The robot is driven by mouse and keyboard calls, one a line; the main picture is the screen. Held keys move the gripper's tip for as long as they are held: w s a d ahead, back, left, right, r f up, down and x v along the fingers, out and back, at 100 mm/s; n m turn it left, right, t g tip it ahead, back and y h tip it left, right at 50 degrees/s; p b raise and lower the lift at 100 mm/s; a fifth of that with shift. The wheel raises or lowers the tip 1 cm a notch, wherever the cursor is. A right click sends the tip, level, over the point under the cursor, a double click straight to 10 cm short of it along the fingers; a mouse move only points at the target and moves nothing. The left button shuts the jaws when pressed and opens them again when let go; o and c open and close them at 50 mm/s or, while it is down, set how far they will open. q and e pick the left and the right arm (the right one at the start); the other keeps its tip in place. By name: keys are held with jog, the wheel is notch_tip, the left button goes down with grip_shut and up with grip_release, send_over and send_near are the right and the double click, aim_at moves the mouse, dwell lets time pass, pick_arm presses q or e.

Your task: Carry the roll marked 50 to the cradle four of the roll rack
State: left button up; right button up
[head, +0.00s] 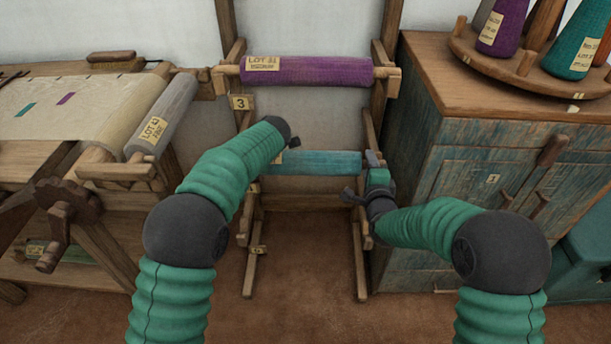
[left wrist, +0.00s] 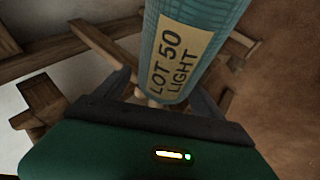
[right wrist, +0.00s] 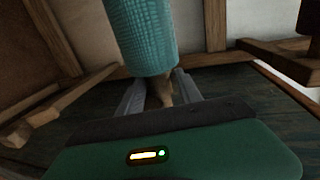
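The teal roll (head: 325,162), marked LOT 50 LIGHT in the left wrist view (left wrist: 215,35), is level in front of the roll rack (head: 361,245), below the purple roll. My right gripper (head: 364,178) is at its right end; in the right wrist view its fingers (right wrist: 160,92) are closed on the wooden end peg. My left gripper is hidden behind its own arm in the head view. In the left wrist view its fingers (left wrist: 163,100) lie on either side of the roll's left end, but the barrel hides their contact. A tag marked 3 (head: 242,102) and an unreadable lower tag (head: 258,250) are on the rack.
A purple roll (head: 305,70) rests in the upper cradle. The loom (head: 60,115) with a grey roll (head: 163,118) stands left. A blue-green cabinet (head: 480,165) stands close on the right, with thread cones (head: 575,45) on top. The floor (head: 310,270) below is clear.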

pick_arm(q)
jog(key=shift+d, duration=0.2)
pick_arm(e)
jog(key=shift+a, duration=0.15)
pick_arm(q)
jog(key=shift+d+r, duration=0.1)
jog(key=v, duration=1.1)
jog(key=shift+s+r, duration=0.15)
jog(key=shift+r, duration=0.1)
pick_arm(e)
jog(key=s, duration=0.4)
jog(key=s+r, duration=0.1)
jog(key=s, duration=0.3)
jog(key=s+r, duration=0.1)
jog(key=s, duration=0.2)
jog(key=shift+s+d+r, duration=0.2)
jog(key=shift+s+d, duration=0.1)
jog(key=shift+s, duration=0.1)
